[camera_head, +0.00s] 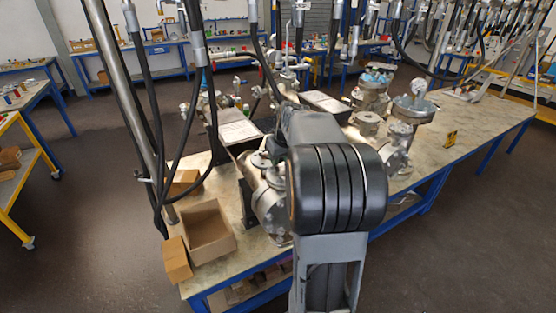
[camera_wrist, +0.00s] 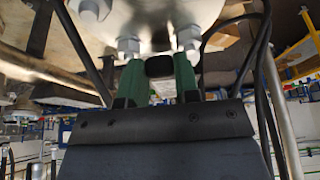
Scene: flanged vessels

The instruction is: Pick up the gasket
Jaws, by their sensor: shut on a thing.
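My gripper (camera_wrist: 158,62) shows in the wrist view, with two green fingers closed on a small black rounded piece, which looks like the gasket (camera_wrist: 159,67). Only its end face shows between the fingers, so its full shape cannot be told. The fingertips are close to a steel flange (camera_wrist: 150,14) with bolts and nuts (camera_wrist: 128,46) at the top of the wrist view. Whether the black piece touches the flange cannot be told. In the head view my own arm hides the gripper and the gasket.
Flanged steel vessels (camera_head: 267,200) stand on the workbench (camera_head: 428,160) left of my arm, with others (camera_head: 412,112) to the right. An open cardboard box (camera_head: 208,232) sits at the bench's near left corner. Black hoses (camera_head: 153,120) hang at the left. A small yellow object (camera_head: 450,138) lies right.

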